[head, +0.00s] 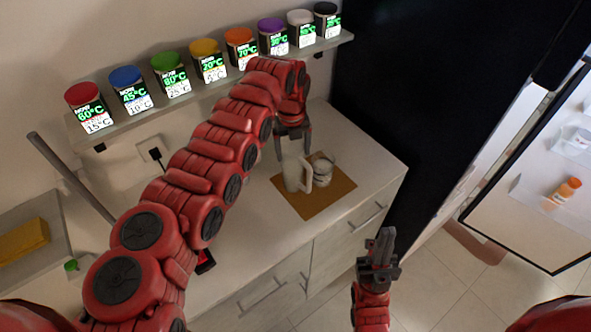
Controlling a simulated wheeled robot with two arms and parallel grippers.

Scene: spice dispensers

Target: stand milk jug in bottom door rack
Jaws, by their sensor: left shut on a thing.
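A pale milk jug (295,174) with a handle stands upright on a brown mat (319,207) on the counter. My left gripper (294,148) points down at the jug's top and is shut on it; the exact contact is hard to make out. My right gripper (386,243) is shut and empty, low in front of the counter. The open fridge door at the right has a lower rack (525,194) holding an orange bottle (567,190), and a rack above it (569,151) with a white jar.
A small pale cup-like container (323,168) stands close to the jug's right. A shelf (215,88) with several colour-lidded spice dispensers runs along the wall. The dark fridge side (400,90) borders the counter. Floor (455,290) before the door is clear.

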